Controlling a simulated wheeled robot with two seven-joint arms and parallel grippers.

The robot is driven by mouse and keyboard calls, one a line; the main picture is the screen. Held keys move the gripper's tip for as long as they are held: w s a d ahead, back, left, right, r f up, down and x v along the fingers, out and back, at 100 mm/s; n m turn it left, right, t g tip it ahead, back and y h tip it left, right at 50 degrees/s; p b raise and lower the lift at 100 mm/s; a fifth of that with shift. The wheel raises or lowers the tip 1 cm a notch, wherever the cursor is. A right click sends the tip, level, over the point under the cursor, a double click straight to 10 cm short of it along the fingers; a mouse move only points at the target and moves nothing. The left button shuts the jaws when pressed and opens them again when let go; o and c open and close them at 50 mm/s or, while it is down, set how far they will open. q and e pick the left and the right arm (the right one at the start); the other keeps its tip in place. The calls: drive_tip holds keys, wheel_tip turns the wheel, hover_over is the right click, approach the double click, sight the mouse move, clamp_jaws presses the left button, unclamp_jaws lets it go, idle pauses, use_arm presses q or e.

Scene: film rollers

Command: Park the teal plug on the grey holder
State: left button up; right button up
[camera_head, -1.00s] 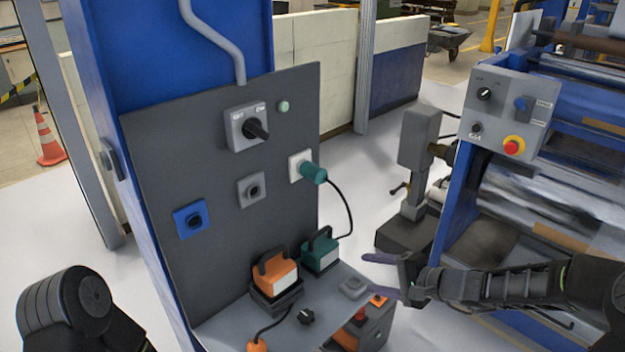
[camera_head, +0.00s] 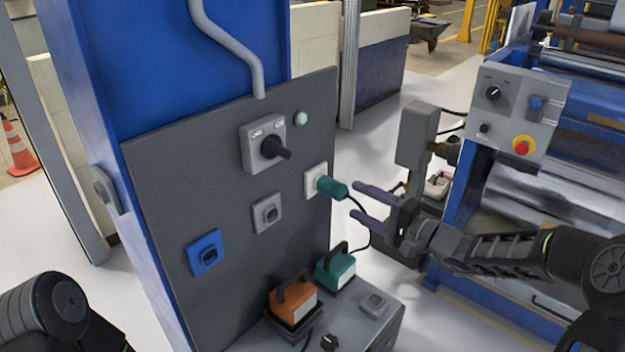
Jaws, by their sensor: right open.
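The teal plug (camera_head: 332,188) sits in a white socket (camera_head: 314,178) on the dark panel, its body sticking out to the right. A black cable runs from it down toward a teal-and-white box (camera_head: 335,270). A grey square holder (camera_head: 267,212) with a dark round centre is on the panel, left of and below the plug; it looks empty. My right gripper (camera_head: 357,200) is open and empty, its two fingers pointing left, just right of the plug. Contact with it is not visible. My left gripper is out of view; only part of that arm shows at bottom left.
A similar blue holder (camera_head: 203,252) is lower left on the panel. A rotary switch (camera_head: 268,146) protrudes above. An orange box (camera_head: 292,301), a grey pad (camera_head: 374,304) and a black knob (camera_head: 329,343) are on the shelf. The blue machine frame stands at right.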

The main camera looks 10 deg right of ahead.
sight(346, 195)
drive_tip(key=shift+w+a, duration=0.25)
drive_tip(key=shift+w, duration=0.05)
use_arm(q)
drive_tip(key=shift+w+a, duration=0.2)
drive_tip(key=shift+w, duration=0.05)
use_arm(e)
drive_tip(key=shift+s+d, duration=0.1)
drive_tip(key=shift+w+a, duration=0.5)
drive_tip(key=shift+w, duration=0.05)
drive_tip(key=p+x, duration=0.1)
drive_tip(key=x, duration=0.2)
drive_tip(key=shift+a, duration=0.1)
drive_tip(key=x, duration=0.1)
drive_tip(key=b+x, duration=0.2)
drive_tip(key=shift+w+f, duration=0.1)
drive_tip(key=shift+f, duration=0.15)
drive_tip(key=shift+w+a+r+b, duration=0.1)
drive_tip(key=shift+w+a+b, duration=0.2)
drive_tip(key=shift+w+b, duration=0.25)
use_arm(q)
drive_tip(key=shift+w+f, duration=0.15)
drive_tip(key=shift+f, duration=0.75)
use_arm(e)
drive_tip(key=shift+r, duration=0.15)
